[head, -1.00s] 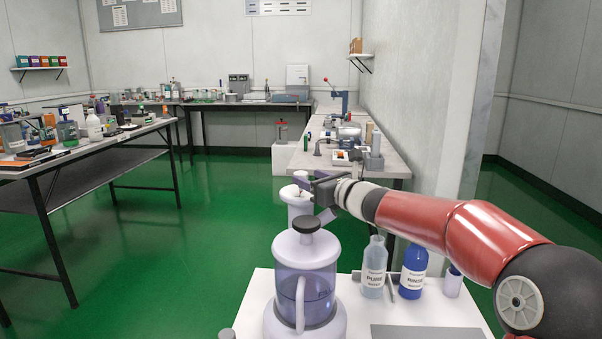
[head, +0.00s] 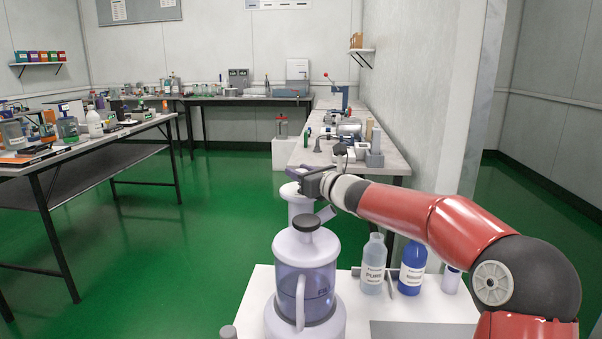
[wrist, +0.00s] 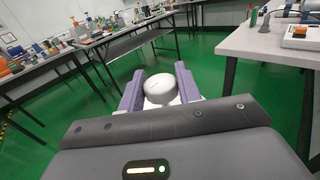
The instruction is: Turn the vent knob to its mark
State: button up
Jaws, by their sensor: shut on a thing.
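The vent knob looks like a pale, round cap (wrist: 160,90) between the two purple fingers of my gripper (wrist: 158,74) in the wrist view. A finger lies on each side of it, and my gripper is shut on it. In the head view my gripper (head: 304,172) is over the top of a white post (head: 300,207), behind the clear jug. There the fingers and wrist hide most of the knob. I cannot make out the mark.
A clear jug with a dark lid (head: 305,265) stands close in front of the post. A clear bottle (head: 373,265) and a blue bottle (head: 412,266) stand to the right, below my arm. A grey bench (head: 380,162) with instruments lies behind. Green floor is open to the left.

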jog(key=shift+n+g+y+p, duration=0.4)
jog(key=shift+g+y+p, duration=0.1)
jog(key=shift+g+y, duration=0.3)
jog(key=n+g+y+p, duration=0.2)
jog(key=n+g, duration=0.1)
jog(key=g, duration=0.1)
jog(key=shift+n+y, duration=0.3)
jog(key=shift+n, duration=0.1)
jog(key=shift+f+n+g+y+p, duration=0.15)
jog(key=shift+n+g+y, duration=0.25)
jog(key=shift+n+g, duration=0.95)
jog(key=shift+r+n+g+y+p, duration=0.1)
jog(key=shift+n+g+y+p, duration=0.45)
jog(key=shift+g, duration=1.4)
jog(key=shift+n+g, duration=0.5)
jog(key=o, duration=0.9)
jog(key=shift+o, duration=0.2)
